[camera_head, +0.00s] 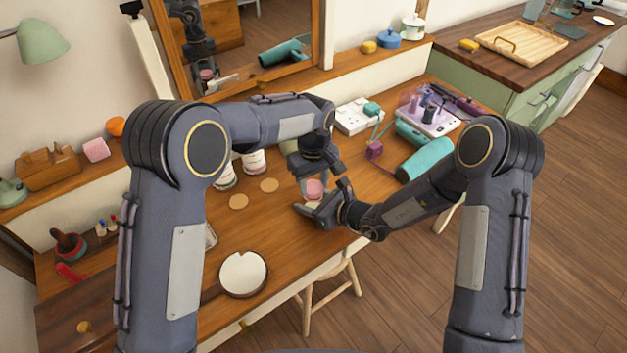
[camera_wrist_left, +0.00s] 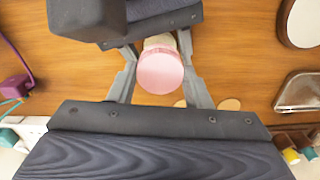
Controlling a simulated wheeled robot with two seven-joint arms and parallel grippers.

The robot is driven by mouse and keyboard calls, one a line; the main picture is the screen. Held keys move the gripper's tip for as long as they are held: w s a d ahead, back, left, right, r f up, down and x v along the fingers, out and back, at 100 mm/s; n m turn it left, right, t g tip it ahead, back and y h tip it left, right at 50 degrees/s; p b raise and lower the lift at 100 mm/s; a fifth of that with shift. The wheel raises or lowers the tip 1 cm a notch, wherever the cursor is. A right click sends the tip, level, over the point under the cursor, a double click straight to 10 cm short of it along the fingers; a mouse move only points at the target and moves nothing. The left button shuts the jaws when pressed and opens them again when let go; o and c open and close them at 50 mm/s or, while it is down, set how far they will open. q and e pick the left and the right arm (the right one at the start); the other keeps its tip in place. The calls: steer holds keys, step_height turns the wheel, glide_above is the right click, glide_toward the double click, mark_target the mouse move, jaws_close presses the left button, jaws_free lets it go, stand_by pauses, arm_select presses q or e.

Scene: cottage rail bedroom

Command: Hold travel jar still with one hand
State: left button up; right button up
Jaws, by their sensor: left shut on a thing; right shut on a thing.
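The travel jar (camera_head: 314,188) is a small pale jar with a pink lid, low over the front middle of the wooden table. In the left wrist view its round pink lid (camera_wrist_left: 160,71) shows between the grey fingers. My left gripper (camera_head: 318,176) comes from behind and above and is shut on the jar. My right gripper (camera_head: 320,207) comes in from the right, low at the front side, and is shut on the jar too. The fingers hide most of the jar's body, so I cannot tell whether its base touches the table.
A round hand mirror (camera_head: 243,273) lies at the front left. Two tan discs (camera_head: 238,201) and white jars (camera_head: 254,161) stand left of the grippers. A teal cylinder (camera_head: 425,160) and a white power strip (camera_head: 356,116) lie to the right. A stool (camera_head: 333,287) is below the front edge.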

arm_select(q)
steer(key=shift+f, duration=0.3)
steer(key=m, duration=0.6)
steer(key=shift+m, duration=0.3)
steer(key=o, duration=0.9)
steer(key=shift+c, duration=0.2)
steer(key=shift+o, duration=0.4)
steer(key=shift+d, duration=0.15)
steer(key=shift+r, duration=0.1)
